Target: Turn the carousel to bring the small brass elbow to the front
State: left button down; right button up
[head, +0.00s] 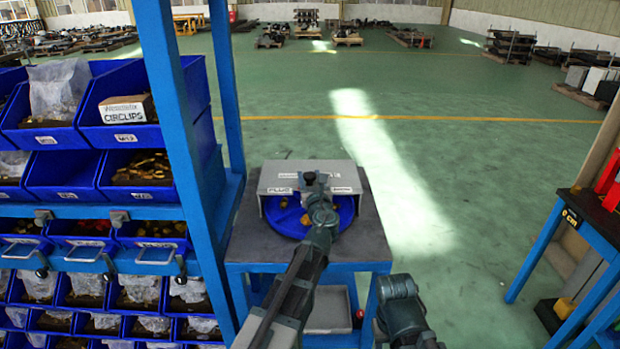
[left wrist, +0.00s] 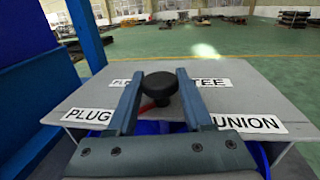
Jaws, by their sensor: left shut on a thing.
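The carousel (head: 279,221) is a blue round tray under a grey hood (head: 290,172) on a stand. A few small brass pieces (head: 284,203) lie in it; they are too small to tell which is the elbow. A dark round knob (left wrist: 160,84) stands on top of the hood, and it also shows in the head view (head: 308,177). My left gripper (left wrist: 158,88) is shut on the knob, one finger on each side. In the head view the left gripper (head: 317,188) and arm cover part of the tray.
The hood carries labels, among them PLUG (left wrist: 88,117), UNION (left wrist: 249,123) and TEE. A blue rack post (head: 180,110) and shelves of blue bins (head: 95,125) stand close on the left. A blue table (head: 583,222) is at the right.

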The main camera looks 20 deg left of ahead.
pick_arm(q)
jog(key=shift+a+m+t+h, duration=0.1)
jog(key=shift+m+t+h, duration=0.3)
jog(key=shift+m+h, duration=1.1)
jog(key=shift+a+m+t+h, duration=0.1)
jog(key=shift+m+t+h, duration=0.55)
jog(key=shift+h, duration=1.45)
jog(key=shift+m+g+h, duration=0.55)
jog(key=shift+m+h, duration=1.3)
jog(key=shift+h, duration=0.65)
jog(key=shift+m+g+h, duration=0.4)
jog(key=shift+m+h, duration=0.3)
jog(key=shift+h, duration=0.4)
jog(key=shift+c, duration=1.5)
grip_release()
jog(key=v, duration=1.3)
jog(key=shift+s, duration=0.45)
jog(key=shift+c, duration=0.3)
